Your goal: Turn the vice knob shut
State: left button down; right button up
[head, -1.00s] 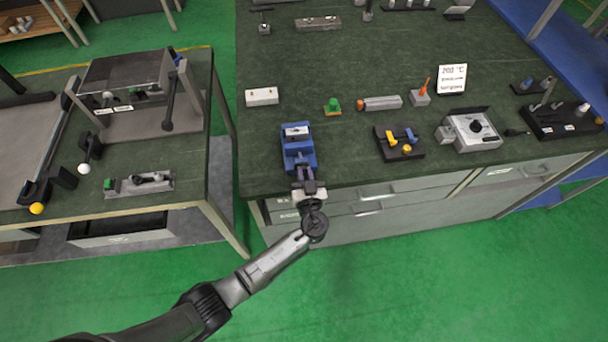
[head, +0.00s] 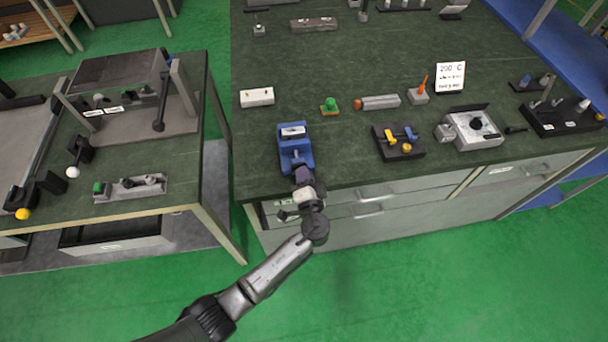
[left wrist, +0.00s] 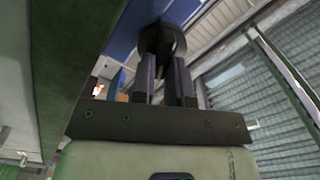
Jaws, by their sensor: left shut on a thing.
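The blue vice (head: 294,146) stands at the front edge of the dark green workbench, with a small light-coloured piece at its top. My left gripper (head: 303,180) is at the vice's near side, in front of the bench edge. In the left wrist view the two fingers (left wrist: 163,80) are closed around the dark round vice knob (left wrist: 163,40), below the blue vice body (left wrist: 128,28). In the head view the knob is hidden by my gripper. My right gripper is not in view.
On the bench (head: 340,165) are a white block (head: 257,97), a green button (head: 330,106), a grey cylinder (head: 380,102), a tray with yellow and blue pieces (head: 398,142) and a grey box with a black knob (head: 472,130). Drawers (head: 400,195) lie below the front edge.

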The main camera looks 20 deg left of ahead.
pick_arm(q)
jog(key=m, duration=0.3)
jog(key=m+p, duration=0.1)
jog(key=m, duration=0.1)
jog(key=shift+f+m, duration=0.15)
jog(key=shift+m, duration=0.15)
jog(key=m, duration=0.2)
jog(key=m+p, duration=0.2)
jog(key=m, duration=0.1)
jog(key=shift+f+m, duration=0.25)
jog(key=shift+m, duration=0.05)
jog(key=m+p, duration=0.1)
jog(key=m, duration=0.1)
jog(key=shift+a+f+m, duration=0.1)
jog(key=shift+m, duration=0.2)
jog(key=m+p, duration=0.2)
jog(key=m, duration=0.1)
jog(key=shift+s+a+f+m, duration=0.1)
jog(key=shift+m, duration=0.2)
jog(key=m+p, duration=0.1)
jog(key=m, duration=0.1)
jog(key=m+p, duration=0.1)
jog(key=m, duration=0.1)
jog(key=m+p, duration=0.1)
jog(key=shift+s+a+f+m, duration=0.15)
jog(key=shift+a+f+m, duration=0.1)
jog(key=shift+m, duration=0.15)
